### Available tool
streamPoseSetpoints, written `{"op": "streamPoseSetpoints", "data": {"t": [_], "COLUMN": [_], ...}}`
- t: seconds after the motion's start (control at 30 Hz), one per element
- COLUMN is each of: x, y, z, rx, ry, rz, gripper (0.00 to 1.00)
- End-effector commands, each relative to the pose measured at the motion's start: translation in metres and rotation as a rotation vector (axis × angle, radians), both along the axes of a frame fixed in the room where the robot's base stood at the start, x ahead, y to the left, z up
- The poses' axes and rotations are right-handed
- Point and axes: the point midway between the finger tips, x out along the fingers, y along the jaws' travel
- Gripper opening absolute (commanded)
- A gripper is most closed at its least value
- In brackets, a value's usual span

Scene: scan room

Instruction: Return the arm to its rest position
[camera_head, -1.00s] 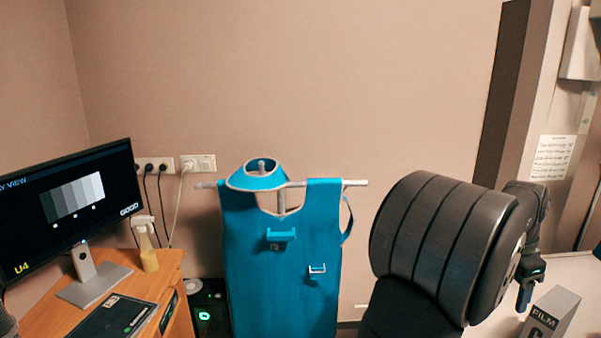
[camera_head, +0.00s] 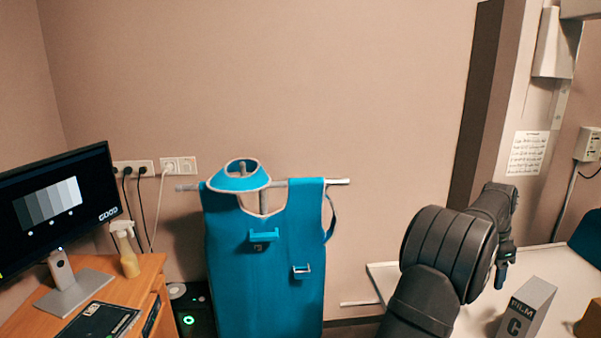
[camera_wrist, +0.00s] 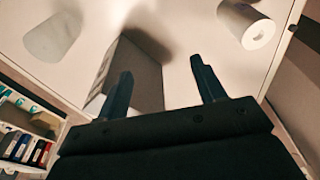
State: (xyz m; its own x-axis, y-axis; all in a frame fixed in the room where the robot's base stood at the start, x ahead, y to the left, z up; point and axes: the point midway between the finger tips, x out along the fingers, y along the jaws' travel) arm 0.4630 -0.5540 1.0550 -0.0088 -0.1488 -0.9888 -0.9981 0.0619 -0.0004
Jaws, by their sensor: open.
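My gripper (camera_wrist: 161,88) shows in the wrist view with its two dark fingers spread apart and nothing between them. In the head view, my gripper (camera_head: 501,275) is at the end of my folded dark arm at the right, close to the white table. The fingers are too small there to tell their gap. A grey box marked FILM C (camera_head: 527,306) stands on the table just right of and below my gripper. A grey box (camera_wrist: 135,75) also shows behind the fingers in the wrist view.
A white table (camera_head: 563,275) is at the right. A blue apron (camera_head: 265,270) hangs on a stand in the middle. A wooden desk (camera_head: 135,300) with a monitor (camera_head: 55,205) and a spray bottle (camera_head: 127,255) is at the left. Two pale cylindrical objects (camera_wrist: 245,25) (camera_wrist: 52,38) show in the wrist view.

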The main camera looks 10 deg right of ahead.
Motion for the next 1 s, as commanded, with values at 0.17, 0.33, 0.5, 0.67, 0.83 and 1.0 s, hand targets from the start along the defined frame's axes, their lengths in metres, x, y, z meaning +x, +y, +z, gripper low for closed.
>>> {"op": "streamPoseSetpoints", "data": {"t": [0.17,0.33,0.5,0.67,0.83,1.0], "x": [0.015,0.028,0.04,0.039,0.039,0.039], "y": [-0.013,-0.025,-0.035,-0.034,-0.034,-0.034], "z": [-0.015,-0.03,-0.045,-0.076,-0.099,-0.112], "rx": [0.0,0.001,0.0,0.002,0.001,0.0], "ry": [0.0,0.001,0.001,0.002,0.0,-0.001], "rz": [-0.011,-0.021,-0.033,-0.033,-0.031,-0.031], "gripper": [0.63,0.63,0.63,0.63,0.63,0.63]}}
